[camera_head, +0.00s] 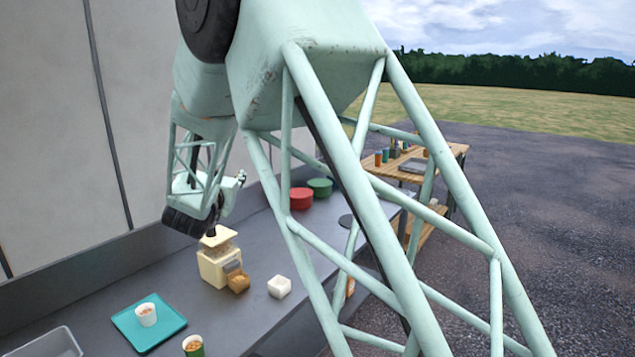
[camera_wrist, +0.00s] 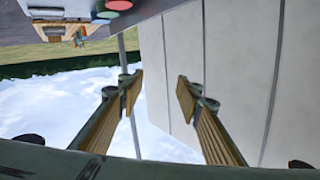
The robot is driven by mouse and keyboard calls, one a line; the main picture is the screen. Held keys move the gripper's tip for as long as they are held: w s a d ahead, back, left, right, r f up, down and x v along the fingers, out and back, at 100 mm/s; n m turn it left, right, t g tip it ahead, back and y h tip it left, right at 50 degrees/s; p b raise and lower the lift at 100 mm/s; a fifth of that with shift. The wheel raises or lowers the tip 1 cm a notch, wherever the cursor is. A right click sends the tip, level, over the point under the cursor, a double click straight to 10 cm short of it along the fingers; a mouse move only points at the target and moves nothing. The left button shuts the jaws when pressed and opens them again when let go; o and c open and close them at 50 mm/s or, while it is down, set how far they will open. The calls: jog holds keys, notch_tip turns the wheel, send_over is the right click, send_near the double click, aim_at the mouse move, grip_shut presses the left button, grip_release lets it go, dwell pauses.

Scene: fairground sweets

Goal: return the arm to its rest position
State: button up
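My mint-green arm spans the middle of the head view, raised and folded above the grey counter (camera_head: 235,318). My gripper (camera_wrist: 160,94) shows in the wrist view with two tan-padded fingers spread apart and nothing between them. The wrist view is upside down, with sky at the bottom and a pale panelled wall at the right behind the fingers. In the head view the wrist end hangs near the wall, above and behind a cream dispenser (camera_head: 218,264). The finger state is too small to tell there.
A wooden table (camera_head: 455,150) stands beyond.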

jog(key=d+r+g+y, duration=0.1)
jog(key=d+r+y, duration=0.1)
jog(key=d+r, duration=1.1)
jog(key=s+d+r+n+g+p, duration=0.15)
jog(key=s+d+r, duration=0.25)
jog(key=s+d, duration=0.6)
jog(key=s+d+f+g+h+b, duration=0.1)
jog(key=s+d+f+g, duration=0.2)
jog(key=s, duration=1.6)
jog(key=s+d+f+g+h, duration=0.1)
jog(key=s+d+f+g, duration=0.3)
jog(key=s+d+f, duration=0.5)
jog(key=s+d+f+g+b, duration=0.1)
jog(key=s+d+f+g, duration=0.2)
jog(key=s+d, duration=1)
jog(key=s+f, duration=0.1)
jog(key=s, duration=0.6)
jog(key=s+f, duration=0.2)
jog(key=s, duration=0.6)
jog(key=shift+s+d+f+h+b, duration=0.25)
jog(key=shift+s+d+h+b, duration=0.05)
jog(key=shift+h+b, duration=0.1)
